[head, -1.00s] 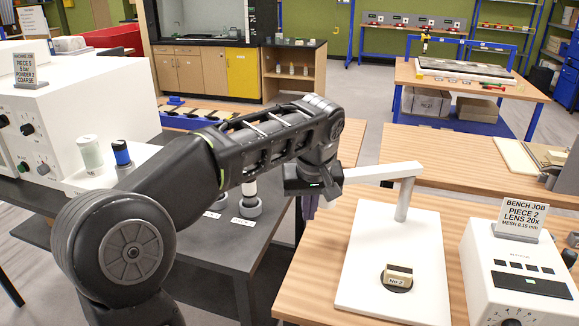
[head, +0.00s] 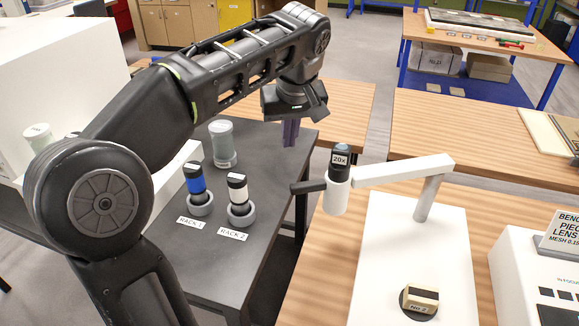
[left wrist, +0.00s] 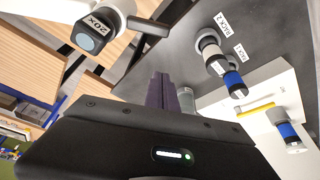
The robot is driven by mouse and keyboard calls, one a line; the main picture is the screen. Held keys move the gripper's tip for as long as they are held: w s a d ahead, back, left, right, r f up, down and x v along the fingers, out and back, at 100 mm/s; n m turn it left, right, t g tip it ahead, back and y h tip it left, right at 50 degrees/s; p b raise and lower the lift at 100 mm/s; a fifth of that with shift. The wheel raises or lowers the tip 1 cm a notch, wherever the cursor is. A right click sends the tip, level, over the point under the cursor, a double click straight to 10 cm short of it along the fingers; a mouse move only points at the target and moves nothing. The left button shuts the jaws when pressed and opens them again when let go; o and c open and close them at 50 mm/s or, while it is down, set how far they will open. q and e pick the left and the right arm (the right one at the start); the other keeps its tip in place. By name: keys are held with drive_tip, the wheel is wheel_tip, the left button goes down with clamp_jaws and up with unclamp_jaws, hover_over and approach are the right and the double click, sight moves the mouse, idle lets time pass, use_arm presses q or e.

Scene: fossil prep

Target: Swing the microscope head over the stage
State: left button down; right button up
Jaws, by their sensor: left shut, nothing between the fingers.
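The microscope head (head: 338,192), a white holder with a dark lens marked 20x (head: 340,160), hangs at the end of a white swing arm (head: 400,171). It is left of the white stage base (head: 385,262), not above it. A dark handle (head: 309,187) sticks out to its left. A small block labelled No.2 (head: 421,298) sits on the round dark stage spot. My left gripper (head: 290,133) is shut and empty, behind and left of the head, apart from it. In the left wrist view the purple fingers (left wrist: 162,91) are together, with the lens (left wrist: 92,34) at upper left.
A dark table (head: 262,215) at left holds a blue-banded lens (head: 196,184) at RACK 1, a white-banded lens (head: 237,194) at RACK 2 and a pale jar (head: 222,145). A white control box (head: 530,275) stands right of the stage.

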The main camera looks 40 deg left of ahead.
use_arm(q)
drive_tip(key=shift+f, duration=0.1)
wheel_tip(320, 180, down, 9)
drive_tip(key=p, duration=0.1)
drive_tip(key=shift+s+d+f, duration=0.15)
drive_tip(key=shift+s+d, duration=0.05)
drive_tip(key=shift+d, duration=0.05)
idle(0.5)
drive_tip(key=shift+s, duration=0.1)
